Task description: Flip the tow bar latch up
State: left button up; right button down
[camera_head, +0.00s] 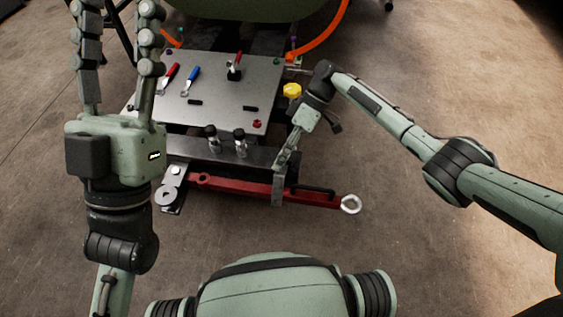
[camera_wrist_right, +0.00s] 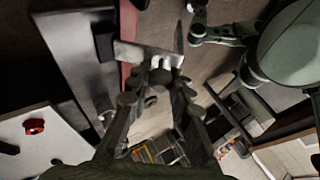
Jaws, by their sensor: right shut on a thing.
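The red tow bar (camera_head: 240,188) lies low across the front of the cart, with a metal ring (camera_head: 351,204) at its right end. The grey latch plate (camera_head: 278,190) crosses the bar, its lower end hanging just below it. My right gripper (camera_head: 281,166) is shut on the latch at its upper part, partly hiding it. In the right wrist view the fingertips (camera_wrist_right: 158,76) meet at the pale latch (camera_wrist_right: 148,54), beside the red bar (camera_wrist_right: 128,30). My left gripper (camera_head: 118,10) is raised at the upper left, its fingers wide apart and empty.
The cart's grey top (camera_head: 222,105) holds a red-handled tool (camera_head: 169,77), a blue-handled tool (camera_head: 190,79) and a red-handled clamp (camera_head: 235,69). Two dark cylinders (camera_head: 226,140) stand at its front edge. A yellow knob (camera_head: 292,90) is at its right side. The floor right of the ring is clear.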

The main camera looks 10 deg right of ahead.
dwell(0.3)
jog(key=c, duration=1.3)
grip_release()
jog(key=shift+c, duration=0.2)
jog(key=shift+r, duration=0.1)
jog(key=v, duration=1.1)
jog(key=shift+w+d+r, duration=0.25)
jog(key=shift+d, duration=0.05)
